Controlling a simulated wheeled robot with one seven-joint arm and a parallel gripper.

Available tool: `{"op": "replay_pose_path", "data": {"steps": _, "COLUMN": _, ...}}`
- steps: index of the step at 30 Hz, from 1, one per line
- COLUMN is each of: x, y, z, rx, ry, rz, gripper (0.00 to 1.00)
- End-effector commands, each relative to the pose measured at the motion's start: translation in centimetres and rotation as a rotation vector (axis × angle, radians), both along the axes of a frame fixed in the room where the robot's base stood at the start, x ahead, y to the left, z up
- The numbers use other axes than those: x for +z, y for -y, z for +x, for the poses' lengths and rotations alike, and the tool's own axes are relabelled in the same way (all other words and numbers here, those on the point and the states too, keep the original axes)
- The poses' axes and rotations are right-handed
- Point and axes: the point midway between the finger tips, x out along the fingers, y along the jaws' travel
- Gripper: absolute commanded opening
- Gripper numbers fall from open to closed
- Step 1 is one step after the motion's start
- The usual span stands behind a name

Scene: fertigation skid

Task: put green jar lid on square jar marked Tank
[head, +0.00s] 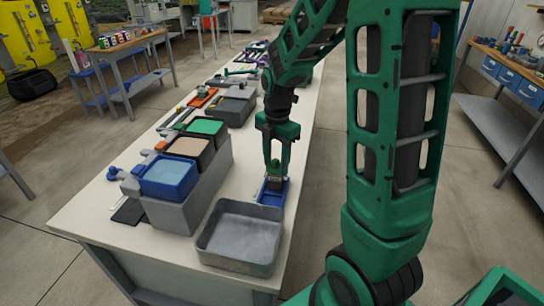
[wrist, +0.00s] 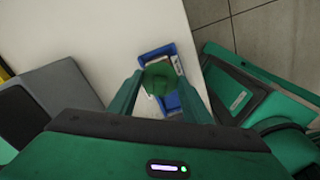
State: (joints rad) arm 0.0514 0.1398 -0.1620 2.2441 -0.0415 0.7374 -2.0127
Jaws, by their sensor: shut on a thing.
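My gripper (head: 276,165) points straight down over the right side of the bench and is shut on the green jar lid (wrist: 160,77). The lid sits between the fingertips in the wrist view. Directly below it is a small jar (head: 274,184), mostly hidden by the lid and the fingers; no marking on it can be read. The jar stands in a blue tray (head: 265,197), which also shows in the wrist view (wrist: 152,51). I cannot tell whether the lid touches the jar.
An empty grey metal pan (head: 247,263) stands near the bench's front edge. To the left, a grey block (head: 208,190) holds blue, tan and green tanks. Grey boxes (head: 232,110) and small tools lie farther back.

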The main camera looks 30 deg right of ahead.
Motion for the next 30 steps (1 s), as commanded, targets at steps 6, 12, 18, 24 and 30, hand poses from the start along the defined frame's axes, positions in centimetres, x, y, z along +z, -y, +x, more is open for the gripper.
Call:
{"op": "replay_pose_path", "data": {"steps": 6, "x": -0.63, "y": 0.10, "z": -0.05, "rx": -0.002, "ry": 0.000, "rz": 0.000, "gripper": 0.23}}
{"op": "replay_pose_path", "data": {"steps": 12, "x": -0.70, "y": 0.11, "z": -0.06, "rx": -0.002, "ry": 0.000, "rz": 0.000, "gripper": 0.23}}
{"op": "replay_pose_path", "data": {"steps": 18, "x": -0.72, "y": 0.11, "z": -0.09, "rx": -0.002, "ry": -0.001, "rz": 0.001, "gripper": 0.66}}
{"op": "replay_pose_path", "data": {"steps": 24, "x": -0.73, "y": 0.08, "z": -0.10, "rx": -0.002, "ry": -0.001, "rz": 0.001, "gripper": 0.66}}
{"op": "replay_pose_path", "data": {"steps": 30, "x": -0.15, "y": 0.07, "z": -0.05, "rx": -0.001, "ry": 0.000, "rz": 0.001, "gripper": 0.66}}
